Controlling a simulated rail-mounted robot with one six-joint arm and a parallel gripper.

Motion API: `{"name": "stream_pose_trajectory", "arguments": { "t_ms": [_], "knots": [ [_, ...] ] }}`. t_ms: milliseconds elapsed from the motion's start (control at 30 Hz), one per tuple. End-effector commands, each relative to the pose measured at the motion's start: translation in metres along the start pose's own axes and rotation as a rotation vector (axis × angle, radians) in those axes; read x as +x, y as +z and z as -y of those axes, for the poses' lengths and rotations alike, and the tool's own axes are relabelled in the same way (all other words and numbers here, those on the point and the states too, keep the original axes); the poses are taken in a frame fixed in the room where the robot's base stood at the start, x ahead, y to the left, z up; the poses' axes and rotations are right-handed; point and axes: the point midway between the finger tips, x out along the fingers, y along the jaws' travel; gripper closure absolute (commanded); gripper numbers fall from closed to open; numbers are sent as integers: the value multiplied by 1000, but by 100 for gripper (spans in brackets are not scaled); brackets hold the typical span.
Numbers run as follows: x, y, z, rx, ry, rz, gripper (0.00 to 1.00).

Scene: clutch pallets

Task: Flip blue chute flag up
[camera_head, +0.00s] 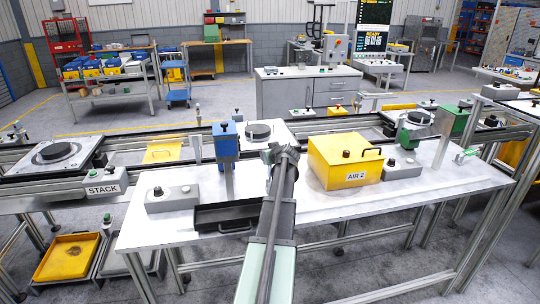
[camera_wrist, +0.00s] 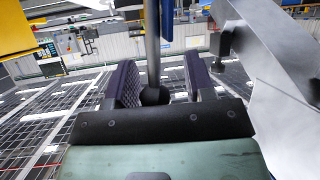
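The blue chute (camera_head: 225,140) stands on the table left of centre, a blue block on a grey post above a black tray (camera_head: 230,216). My gripper (camera_head: 283,152) is to its right in the head view. In the wrist view my gripper (camera_wrist: 160,84) is open, one dark ribbed pad on each side of a grey rod (camera_wrist: 153,50) with a dark ball (camera_wrist: 155,95) at its end. Gaps seem to show beside the ball. A blue strip (camera_wrist: 166,18) shows above, by the rod. I cannot tell for certain whether this rod is the flag.
A yellow AIR box (camera_head: 345,160) stands right of my arm on the white table (camera_head: 385,196). A grey button box (camera_head: 173,198) sits left of the blue chute. A green unit (camera_head: 455,120) stands at the right. Conveyor rails run behind the table.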

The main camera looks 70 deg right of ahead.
Motion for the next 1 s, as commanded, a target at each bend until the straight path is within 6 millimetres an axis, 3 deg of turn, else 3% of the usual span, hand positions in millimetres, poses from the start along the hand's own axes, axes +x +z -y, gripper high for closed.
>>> {"name": "stream_pose_trajectory", "arguments": {
  "t_ms": [367, 800, 1000],
  "knots": [
    [-8, -2, -1, 2, 2, -1, 49],
    [-103, -3, 0, 3, 2, -1, 49],
    [-108, 0, 0, 1, 0, -1, 49]
  ]
}}
